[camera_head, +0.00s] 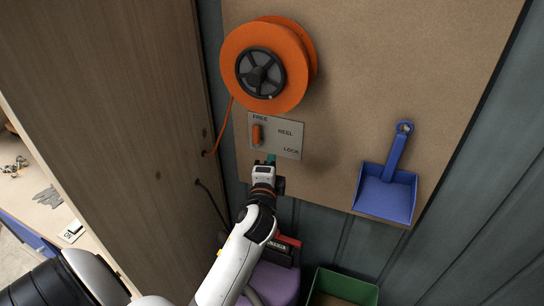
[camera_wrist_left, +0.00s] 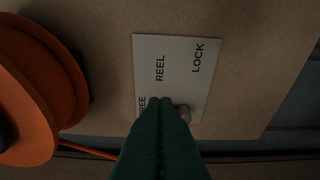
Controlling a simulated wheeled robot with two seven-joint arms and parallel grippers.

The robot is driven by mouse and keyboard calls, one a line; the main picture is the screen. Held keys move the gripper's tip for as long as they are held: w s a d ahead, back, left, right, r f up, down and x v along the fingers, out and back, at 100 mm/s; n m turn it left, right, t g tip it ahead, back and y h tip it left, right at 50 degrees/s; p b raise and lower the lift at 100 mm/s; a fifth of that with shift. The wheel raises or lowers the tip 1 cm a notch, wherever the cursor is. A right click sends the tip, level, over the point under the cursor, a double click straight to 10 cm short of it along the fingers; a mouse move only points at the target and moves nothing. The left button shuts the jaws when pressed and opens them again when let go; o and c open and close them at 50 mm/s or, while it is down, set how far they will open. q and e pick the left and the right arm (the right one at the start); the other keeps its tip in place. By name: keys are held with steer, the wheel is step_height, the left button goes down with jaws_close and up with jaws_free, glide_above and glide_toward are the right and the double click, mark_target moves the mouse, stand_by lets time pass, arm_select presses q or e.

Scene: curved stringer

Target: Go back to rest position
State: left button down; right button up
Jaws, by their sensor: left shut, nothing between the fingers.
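My left gripper (camera_head: 271,159) is at the lower edge of the grey reel lock plate (camera_head: 291,140) in the head view. Its teal fingers are shut and empty, and in the left wrist view the fingertips (camera_wrist_left: 160,102) overlap the plate near the word FREE. I cannot tell whether they touch it. The plate's orange lever (camera_head: 257,134) stands upright below FREE. In the left wrist view the fingers hide most of that corner, and a small greyish knob (camera_wrist_left: 184,112) shows beside them. My right gripper is in neither view.
The orange reel (camera_head: 268,65) is mounted above the plate, its cord running left into a hole in the wooden panel (camera_head: 110,100). A blue dustpan (camera_head: 388,190) hangs at right. Below are a green bin (camera_head: 342,287) and a purple object (camera_head: 273,282).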

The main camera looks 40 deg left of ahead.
arm_select(q)
steer(key=shift+s, duration=0.15)
stand_by(0.4)
steer(key=s+d+f+n+g+h, duration=0.1)
steer(key=d+f+g+h, duration=0.15)
steer(key=f, duration=0.95)
steer(key=d+f+g+h, duration=0.1)
steer(key=d+f+h, duration=0.15)
steer(key=f, duration=0.85)
steer(key=s+d+f+n+g+h, duration=0.1)
steer(key=s+d+f+g, duration=0.1)
steer(key=s+f, duration=0.45)
steer(key=s+d+f+n+g+h, duration=0.1)
steer(key=s+d+f+g, duration=0.15)
steer(key=f, duration=0.75)
steer(key=s+f+n+g, duration=0.2)
steer(key=s+f, duration=0.4)
steer(key=s, duration=0.5)
steer(key=s+d+f+n+g, duration=0.1)
steer(key=s+f, duration=0.5)
steer(key=s, duration=0.6)
steer(key=s+d+f+n+g+h, duration=0.1)
steer(key=s+f+n+g, duration=0.2)
steer(key=s+f, duration=0.4)
steer(key=s, duration=0.4)
steer(key=shift+s+n+g, duration=0.3)
steer(key=shift+g, duration=0.1)
steer(key=shift+f, duration=0.1)
